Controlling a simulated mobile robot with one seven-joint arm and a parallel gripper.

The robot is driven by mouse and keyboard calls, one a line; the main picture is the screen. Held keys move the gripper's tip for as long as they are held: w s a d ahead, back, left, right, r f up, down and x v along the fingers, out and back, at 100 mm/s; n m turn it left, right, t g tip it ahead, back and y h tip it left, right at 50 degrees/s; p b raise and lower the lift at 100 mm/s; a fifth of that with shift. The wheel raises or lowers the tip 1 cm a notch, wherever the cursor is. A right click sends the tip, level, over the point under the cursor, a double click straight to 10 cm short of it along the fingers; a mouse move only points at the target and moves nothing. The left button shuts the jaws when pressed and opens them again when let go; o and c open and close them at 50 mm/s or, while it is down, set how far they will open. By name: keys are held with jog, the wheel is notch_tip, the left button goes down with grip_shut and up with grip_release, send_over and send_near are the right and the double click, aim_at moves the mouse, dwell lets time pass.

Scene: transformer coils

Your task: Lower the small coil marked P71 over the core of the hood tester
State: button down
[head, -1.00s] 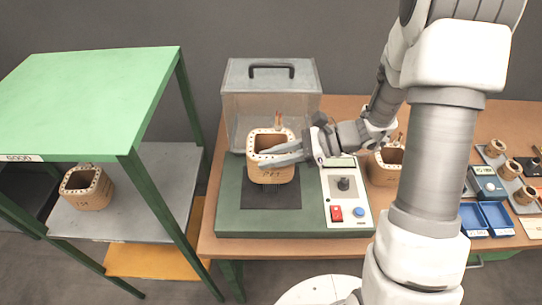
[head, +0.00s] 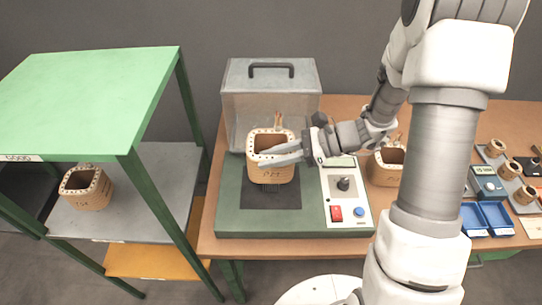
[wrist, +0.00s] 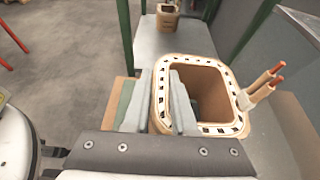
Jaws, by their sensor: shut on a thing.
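The small coil (head: 271,170), tan with a squarish hollow body and dark lettering that looks like P71, hangs upright over the hood tester (head: 228,215). My gripper (head: 265,158) is shut on its near wall, coming from the right. The wrist view shows my gripper (wrist: 162,100) with one finger inside the opening and one outside the wall of the coil (wrist: 212,65). Two copper-tipped leads stand at the coil's rim.
The clear hood (head: 240,105) with a black handle stands close behind the coil. The control panel (head: 345,205) is to the right. Another coil (head: 384,172) stands beside it, partly behind my arm. A third coil (head: 86,188) sits on the left rack's grey shelf (head: 140,210).

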aim_at(271, 179)
jog(key=shift+f+b, duration=1.25)
jog(key=shift+f, duration=0.4)
jog(key=shift+f, duration=0.15)
jog(key=shift+f+b, duration=1.35)
jog(key=shift+f, duration=0.25)
jog(key=shift+f, duration=0.15)
jog(key=shift+f+b, duration=0.7)
jog(key=shift+f, duration=0.15)
jog(key=c, duration=0.6)
grip_release()
jog(key=shift+c, duration=0.2)
jog(key=shift+o, duration=0.2)
jog(key=shift+w, duration=0.1)
